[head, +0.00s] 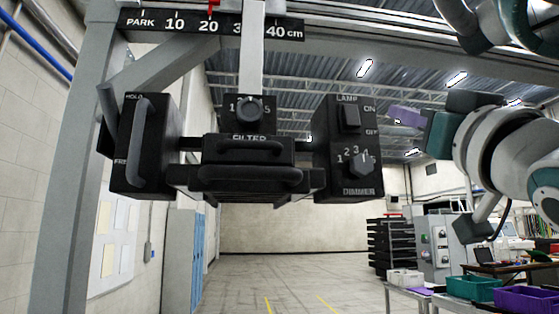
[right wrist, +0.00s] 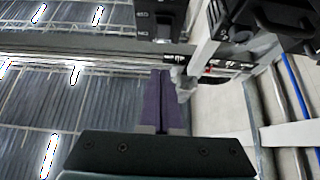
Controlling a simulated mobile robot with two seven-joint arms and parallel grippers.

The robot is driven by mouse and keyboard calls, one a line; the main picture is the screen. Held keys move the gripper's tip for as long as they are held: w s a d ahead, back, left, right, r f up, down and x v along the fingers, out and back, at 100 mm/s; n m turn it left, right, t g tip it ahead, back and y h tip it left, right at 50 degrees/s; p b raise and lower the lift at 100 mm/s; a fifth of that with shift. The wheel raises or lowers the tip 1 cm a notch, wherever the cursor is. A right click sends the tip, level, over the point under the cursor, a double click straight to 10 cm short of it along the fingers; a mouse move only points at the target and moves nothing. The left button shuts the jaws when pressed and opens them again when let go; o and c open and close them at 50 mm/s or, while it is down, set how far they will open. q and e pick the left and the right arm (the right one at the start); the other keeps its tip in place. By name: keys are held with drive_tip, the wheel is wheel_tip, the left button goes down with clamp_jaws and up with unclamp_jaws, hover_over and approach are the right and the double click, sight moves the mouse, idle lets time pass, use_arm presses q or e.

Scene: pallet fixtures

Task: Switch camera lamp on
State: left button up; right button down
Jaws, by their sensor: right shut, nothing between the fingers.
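The black lamp box (head: 335,180) hangs at the right of the overhead camera unit in the head view. Its face has a rocker switch (head: 350,118) marked LAMP, with ON above and OFF below, and a dimmer knob (head: 362,163) under it. I cannot tell the switch's position. My right gripper (head: 392,113), with purple fingers, is shut and empty, just right of the box and apart from it in the picture. In the right wrist view the shut fingers (right wrist: 160,75) point toward the box (right wrist: 165,18), whose markings appear upside down. My left gripper is not in view.
The camera unit has a filter knob (head: 249,111), filter drawers (head: 250,180) and a left box (head: 132,180) with a handle. A scale beam (head: 290,29) runs above. Bins (head: 475,288) stand on a table at lower right. The floor below is clear.

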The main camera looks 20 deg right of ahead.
drive_tip(key=p, duration=0.7)
approach(354, 114)
wheel_tip(354, 114, up, 5)
drive_tip(key=shift+w+d+f+p, duration=0.2)
drive_tip(key=shift+w+f, duration=0.1)
drive_tip(key=shift+w, duration=0.5)
drive_tip(key=shift+w+d+f+p, duration=0.15)
drive_tip(key=shift+w+f, duration=0.15)
drive_tip(key=shift+w, duration=0.45)
drive_tip(key=shift+w+d+f+p, duration=0.2)
drive_tip(key=shift+w+f, duration=0.1)
drive_tip(key=shift+w, duration=0.5)
